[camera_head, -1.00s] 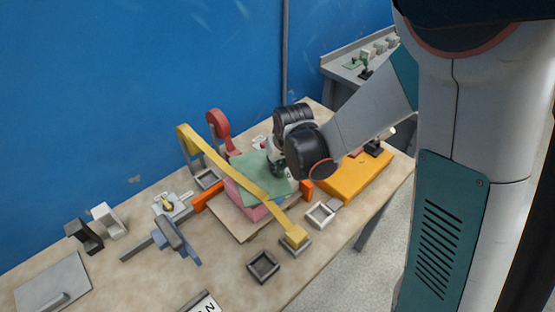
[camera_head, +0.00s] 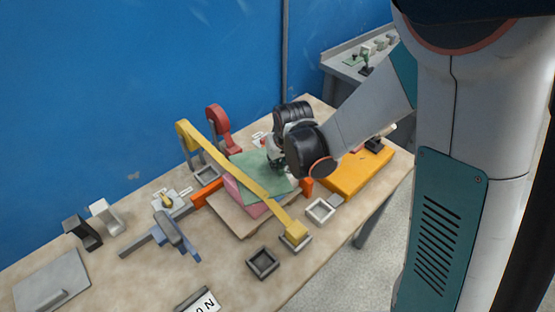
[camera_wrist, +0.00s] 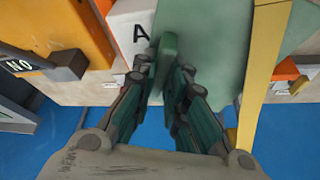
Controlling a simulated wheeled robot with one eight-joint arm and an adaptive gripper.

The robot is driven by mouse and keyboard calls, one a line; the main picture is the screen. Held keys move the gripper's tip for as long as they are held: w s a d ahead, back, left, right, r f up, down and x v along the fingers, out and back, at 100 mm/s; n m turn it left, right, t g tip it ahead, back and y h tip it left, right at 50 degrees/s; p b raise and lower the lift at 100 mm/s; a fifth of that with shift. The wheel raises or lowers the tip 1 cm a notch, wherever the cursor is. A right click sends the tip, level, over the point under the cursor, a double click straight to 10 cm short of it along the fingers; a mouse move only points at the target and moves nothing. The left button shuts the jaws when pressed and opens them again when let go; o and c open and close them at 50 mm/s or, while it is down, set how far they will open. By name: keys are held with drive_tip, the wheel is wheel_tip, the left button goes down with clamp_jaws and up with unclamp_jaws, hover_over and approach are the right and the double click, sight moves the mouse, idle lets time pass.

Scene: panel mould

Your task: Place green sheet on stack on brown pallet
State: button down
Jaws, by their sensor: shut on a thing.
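The green sheet (camera_head: 252,168) lies over the pink stack (camera_head: 238,194) above the brown pallet (camera_head: 234,219) on the table. My gripper (camera_head: 277,160) is at the sheet's right part. In the wrist view, my gripper (camera_wrist: 170,88) is shut on the sheet's upright green grip (camera_wrist: 166,58), with the flat sheet (camera_wrist: 205,35) to its right. A yellow bar (camera_head: 240,174) passes diagonally over the sheet. I cannot tell whether the sheet touches the stack or is just above it.
Orange stops (camera_head: 206,192) stand beside the pallet. A red arm (camera_head: 217,126) stands behind, and an orange slab (camera_head: 355,177) lies to the right. Small frames (camera_head: 262,263) and a blue clamp (camera_head: 174,232) are nearby.

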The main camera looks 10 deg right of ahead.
drive_tip(key=c, duration=1.5)
unclamp_jaws()
drive_tip(key=shift+c, duration=0.2)
drive_tip(key=v, duration=1.2)
drive_tip(key=shift+s, duration=0.15)
